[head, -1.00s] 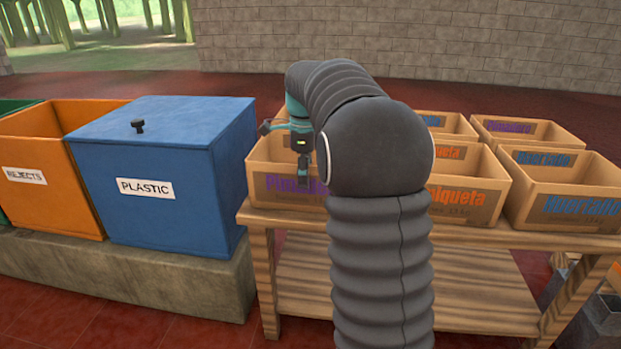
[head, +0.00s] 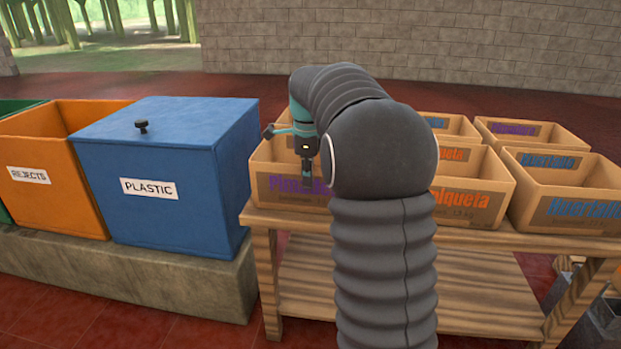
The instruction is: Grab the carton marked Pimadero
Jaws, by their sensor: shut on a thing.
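The carton with purple lettering starting "Pim" (head: 270,187) stands upright at the left front end of the wooden table. The rest of its label is hidden by my gripper and arm. My gripper (head: 307,174) points down at the front wall of this carton, over the lettering, and is shut on that wall. Another carton with purple lettering (head: 515,129) stands in the back row at the right, its word too small to read surely.
Cartons with orange (head: 470,200) and blue lettering (head: 580,208) stand to the right on the wooden table (head: 480,237). A blue PLASTIC bin (head: 160,215) with a lid and an orange REJECTS bin (head: 50,205) stand left on a stone ledge. My arm hides the middle.

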